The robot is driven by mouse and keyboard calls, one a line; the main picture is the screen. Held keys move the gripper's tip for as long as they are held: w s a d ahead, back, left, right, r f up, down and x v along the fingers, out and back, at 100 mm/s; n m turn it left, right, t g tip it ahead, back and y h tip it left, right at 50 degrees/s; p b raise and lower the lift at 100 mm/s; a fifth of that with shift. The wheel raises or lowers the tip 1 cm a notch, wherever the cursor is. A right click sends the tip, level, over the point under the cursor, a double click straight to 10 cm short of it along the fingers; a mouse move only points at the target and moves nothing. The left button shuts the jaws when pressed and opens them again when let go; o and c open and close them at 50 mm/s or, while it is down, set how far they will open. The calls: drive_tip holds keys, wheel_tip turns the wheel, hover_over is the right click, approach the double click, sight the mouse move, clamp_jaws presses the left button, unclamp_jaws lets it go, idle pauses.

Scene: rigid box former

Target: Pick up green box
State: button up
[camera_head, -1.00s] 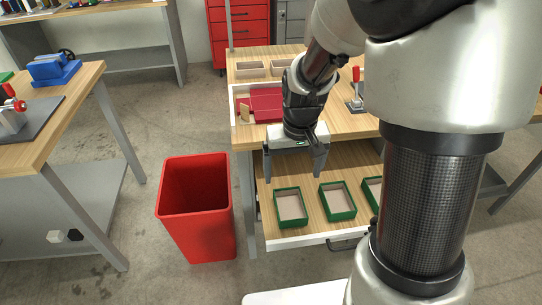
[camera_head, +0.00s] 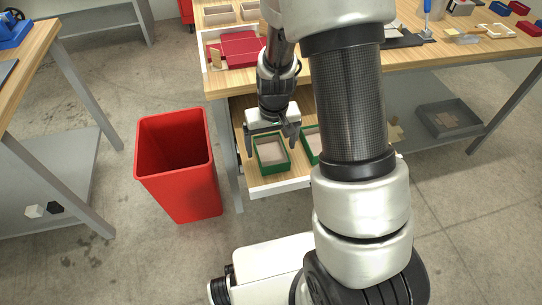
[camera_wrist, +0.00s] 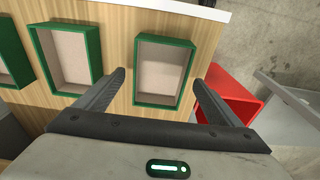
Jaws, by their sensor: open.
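Green open-topped boxes with beige insides stand in a row in an open wooden drawer (camera_head: 240,118). The leftmost green box (camera_head: 260,168) in the head view lies just in front of my gripper (camera_head: 270,143). In the wrist view this green box (camera_wrist: 138,72) shows between the two fingers of my gripper (camera_wrist: 158,82), which is open and empty. A second green box (camera_head: 308,144) is partly hidden behind my arm in the head view. The wrist view shows this second box (camera_wrist: 37,48) left of the left finger, and a third green box (camera_wrist: 20,70) at the left edge.
A red bin (camera_head: 178,165) stands on the floor left of the drawer; it also shows in the wrist view (camera_wrist: 228,95). A grey tray (camera_head: 450,118) sits on a lower shelf at right.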

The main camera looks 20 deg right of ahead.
sight(271, 157)
drive_tip(key=shift+w+f, duration=0.2)
drive_tip(key=shift+f, duration=1)
drive_tip(key=c, duration=1.2)
drive_tip(key=shift+o, duration=0.2)
wheel_tip(271, 157, up, 10)
drive_tip(key=p, duration=0.2)
